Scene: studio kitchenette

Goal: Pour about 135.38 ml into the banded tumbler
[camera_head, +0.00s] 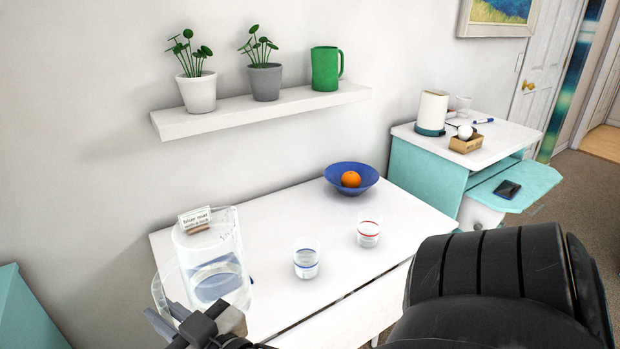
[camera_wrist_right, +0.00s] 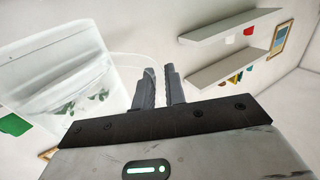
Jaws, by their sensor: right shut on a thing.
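A clear jug (camera_head: 232,240) with some clear liquid low inside is at the left of the white table, seemingly near upright. My right gripper (camera_head: 196,324) is shut on its handle, at the jug's near left side. In the right wrist view, the jug (camera_wrist_right: 60,60) fills the left, beside the fingers (camera_wrist_right: 163,88). Two clear tumblers stand upright right of the jug: one with a blue band (camera_head: 306,264), one with a red band (camera_head: 368,232) near its rim. I cannot tell whether either holds liquid. My left gripper is out of view.
A small sign (camera_head: 195,217) reading something like "blue mat" shows behind the jug's rim. A blue bowl (camera_head: 337,177) with an orange (camera_head: 351,179) stands at the back. A wall shelf (camera_head: 260,110) with plants and a green mug (camera_head: 325,70) hangs above.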

